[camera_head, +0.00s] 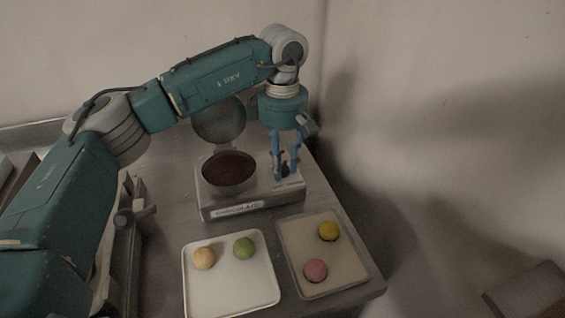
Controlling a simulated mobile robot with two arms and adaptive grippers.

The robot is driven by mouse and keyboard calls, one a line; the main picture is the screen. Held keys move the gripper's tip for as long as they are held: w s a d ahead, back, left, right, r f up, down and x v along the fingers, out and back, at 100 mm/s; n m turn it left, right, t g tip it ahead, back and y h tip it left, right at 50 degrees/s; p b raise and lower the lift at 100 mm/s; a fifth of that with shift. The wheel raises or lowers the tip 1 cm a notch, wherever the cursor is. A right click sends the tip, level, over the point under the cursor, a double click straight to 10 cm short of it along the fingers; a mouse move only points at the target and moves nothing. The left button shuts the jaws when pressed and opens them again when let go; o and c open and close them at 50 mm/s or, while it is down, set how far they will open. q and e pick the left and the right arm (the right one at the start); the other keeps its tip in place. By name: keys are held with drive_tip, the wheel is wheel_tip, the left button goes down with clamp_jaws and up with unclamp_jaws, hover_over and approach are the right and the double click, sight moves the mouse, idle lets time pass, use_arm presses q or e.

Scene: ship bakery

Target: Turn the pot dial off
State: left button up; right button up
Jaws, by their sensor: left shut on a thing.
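The chocolate pot (231,172) is a metal box with a round well of dark brown chocolate and a label (237,209) reading "CHOCOLATE" on its front. A round lid (219,120) stands raised behind it. My left gripper (286,177) points straight down at the right part of the pot's top. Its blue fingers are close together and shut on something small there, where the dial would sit. The dial itself is hidden by the fingers. My right gripper is not in view.
A white tray (230,291) holds an orange and a green macaron. A second tray (345,279) to its right holds a yellow and a pink macaron. Both stand in front of the pot on the metal counter (165,222). A wall is behind.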

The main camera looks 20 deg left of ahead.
sight(283, 164)
use_arm(q)
drive_tip(key=shift+w+r+m, duration=0.25)
drive_tip(key=shift+r+m, duration=0.05)
drive_tip(key=shift+m, duration=0.3)
drive_tip(key=o, duration=1.2)
drive_tip(key=shift+f, duration=0.2)
wheel_tip(283, 164, up, 12)
drive_tip(key=shift+r, duration=0.1)
drive_tip(key=shift+s, duration=0.1)
